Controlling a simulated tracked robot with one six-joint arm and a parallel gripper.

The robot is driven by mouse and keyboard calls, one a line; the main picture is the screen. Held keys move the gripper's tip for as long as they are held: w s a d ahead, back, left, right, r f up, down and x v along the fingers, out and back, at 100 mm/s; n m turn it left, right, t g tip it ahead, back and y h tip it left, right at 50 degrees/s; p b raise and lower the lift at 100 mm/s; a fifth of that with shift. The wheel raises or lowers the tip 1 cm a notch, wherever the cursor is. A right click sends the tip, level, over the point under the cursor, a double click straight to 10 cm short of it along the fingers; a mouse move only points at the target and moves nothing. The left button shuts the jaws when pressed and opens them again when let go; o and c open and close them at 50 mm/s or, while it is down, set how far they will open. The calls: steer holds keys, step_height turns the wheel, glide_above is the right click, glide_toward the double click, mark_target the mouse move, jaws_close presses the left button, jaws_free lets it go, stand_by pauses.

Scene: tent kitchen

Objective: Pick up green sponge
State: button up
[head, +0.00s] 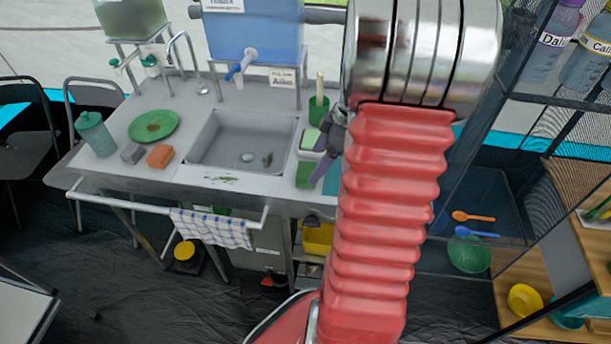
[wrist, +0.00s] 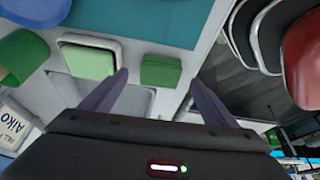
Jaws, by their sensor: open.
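The green sponge (wrist: 160,71) is a block near the counter edge. In the wrist view it shows between my fingertips, with room on both sides. In the head view what looks like the same sponge (head: 305,173) is right of the sink, partly hidden by my gripper. My gripper (wrist: 159,78) is open and empty, its dark purple fingers pointing toward the sponge. In the head view my gripper (head: 322,158) is mostly behind my red arm. I cannot tell whether a finger touches the sponge.
A pale holder with a green top (wrist: 90,62) stands beside the sponge. A green cup (head: 318,109) with a brush is behind it. The sink (head: 243,140) is to the left. A grey block (head: 132,153), orange block (head: 160,156) and green plate (head: 153,125) lie further left.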

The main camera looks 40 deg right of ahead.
mark_target(310, 171)
steer(key=shift+x, duration=2.6)
steer(key=shift+a, duration=0.1)
steer(key=c, duration=1.1)
